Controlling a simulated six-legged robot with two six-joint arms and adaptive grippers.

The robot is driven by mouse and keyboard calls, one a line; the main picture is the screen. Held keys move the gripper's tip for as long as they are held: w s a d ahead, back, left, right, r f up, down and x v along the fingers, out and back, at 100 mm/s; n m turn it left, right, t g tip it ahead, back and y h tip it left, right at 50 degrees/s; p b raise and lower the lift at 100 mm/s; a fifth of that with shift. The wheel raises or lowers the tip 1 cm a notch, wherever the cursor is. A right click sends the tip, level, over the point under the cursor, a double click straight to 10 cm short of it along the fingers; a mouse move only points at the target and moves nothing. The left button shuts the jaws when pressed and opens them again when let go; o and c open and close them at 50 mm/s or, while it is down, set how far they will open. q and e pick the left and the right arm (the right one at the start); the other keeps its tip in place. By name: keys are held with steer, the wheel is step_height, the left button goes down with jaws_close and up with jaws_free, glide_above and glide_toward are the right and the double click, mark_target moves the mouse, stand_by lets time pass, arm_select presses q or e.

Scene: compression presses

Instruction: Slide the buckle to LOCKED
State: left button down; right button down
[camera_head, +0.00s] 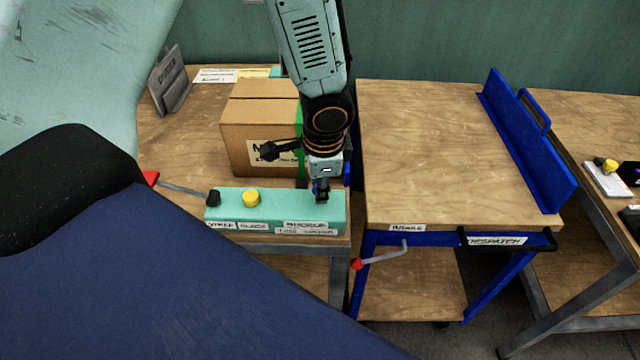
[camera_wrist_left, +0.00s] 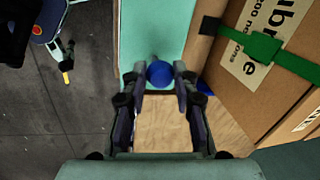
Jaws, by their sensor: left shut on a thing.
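The teal control box (camera_head: 278,210) lies along the front of the left table, with a label (camera_head: 306,225) reading BUCKLE at its right end. Smaller print below that label is hard to read. My left gripper (camera_head: 321,197) points down at the right end of the box. In the left wrist view its fingers (camera_wrist_left: 157,82) are shut on a round blue knob (camera_wrist_left: 160,73), the buckle slider, on the teal surface (camera_wrist_left: 150,35). The gripper hides the knob in the head view. My right gripper is not in view.
A cardboard box (camera_head: 245,110) with a green strap (camera_head: 299,120) stands just behind the control box. A yellow button (camera_head: 251,198) and a black knob (camera_head: 213,198) sit on its left part. A blue-framed cart (camera_head: 440,150) with a DISPATCH label (camera_head: 497,241) stands to the right.

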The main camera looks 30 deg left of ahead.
arm_select(q)
steer(key=shift+w+d, duration=0.2)
steer(key=shift+w, duration=0.05)
steer(key=shift+s+a, duration=0.2)
steer(key=shift+w+d, duration=0.1)
steer(key=c, duration=1.4)
jaws_free()
steer(key=shift+w+d, duration=0.1)
steer(key=o, duration=0.3)
steer(key=shift+d, duration=0.1)
steer(key=shift+o, duration=0.4)
steer(key=shift+s+a, duration=0.25)
steer(key=shift+a, duration=0.05)
steer(key=shift+w+d+r, duration=0.15)
steer(key=shift+r, duration=0.1)
step_height(320, 180, up, 11)
steer(key=s+d, duration=0.1)
steer(key=s, duration=0.1)
steer(key=shift+r, duration=0.2)
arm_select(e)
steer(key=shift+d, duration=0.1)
arm_select(q)
steer(key=shift+d, duration=0.15)
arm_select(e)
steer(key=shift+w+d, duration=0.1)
